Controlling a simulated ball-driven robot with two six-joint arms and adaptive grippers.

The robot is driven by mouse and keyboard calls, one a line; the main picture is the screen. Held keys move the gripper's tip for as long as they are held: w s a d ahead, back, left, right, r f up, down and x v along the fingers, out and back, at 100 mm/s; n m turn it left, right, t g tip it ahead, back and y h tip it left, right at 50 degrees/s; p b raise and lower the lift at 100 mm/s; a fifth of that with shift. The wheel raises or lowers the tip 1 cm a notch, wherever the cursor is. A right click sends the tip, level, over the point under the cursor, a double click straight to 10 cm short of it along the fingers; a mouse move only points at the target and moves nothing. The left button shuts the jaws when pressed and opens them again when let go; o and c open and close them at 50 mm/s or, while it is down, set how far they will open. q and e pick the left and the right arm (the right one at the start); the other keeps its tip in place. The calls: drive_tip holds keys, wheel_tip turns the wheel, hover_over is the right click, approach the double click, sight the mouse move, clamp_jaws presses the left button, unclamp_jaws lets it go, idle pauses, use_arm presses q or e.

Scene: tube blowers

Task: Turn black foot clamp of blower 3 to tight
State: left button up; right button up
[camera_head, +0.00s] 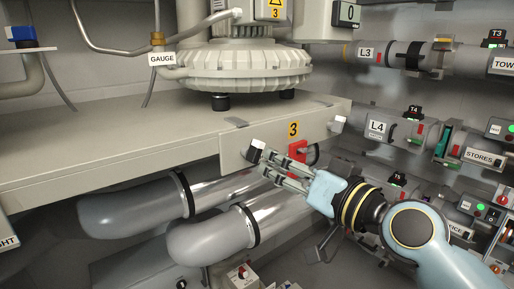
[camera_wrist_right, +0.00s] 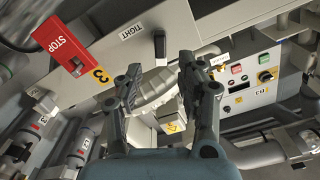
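Blower 3 (camera_head: 245,68) is a round pale machine on the shelf, with a yellow 3 sign above it. A small black clamp handle (camera_wrist_right: 160,47) sticks out from the shelf's front edge near the TIGHT label (camera_wrist_right: 131,33). In the head view a dark and pale clamp (camera_head: 256,151) shows at the shelf front, just beyond my fingertips. My right gripper (camera_head: 265,163) is open; in the right wrist view its two fingers (camera_wrist_right: 160,70) stand either side of the line to the black handle, with nothing between them. Contact cannot be told. My left gripper is not in view.
A red STOP plate (camera_wrist_right: 62,45) sits beside the yellow 3 label (camera_head: 293,129), close to my right gripper. Metal pipes (camera_head: 215,230) run below the shelf (camera_head: 100,140). Labelled pipes with valves, such as L4 (camera_head: 377,126), line the right wall.

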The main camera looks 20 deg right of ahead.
sight(259, 153)
drive_tip(key=p+x, duration=0.1)
drive_tip(key=x, duration=0.6)
drive_tip(key=shift+w+a, duration=0.1)
drive_tip(key=shift+w, duration=0.05)
clamp_jaws()
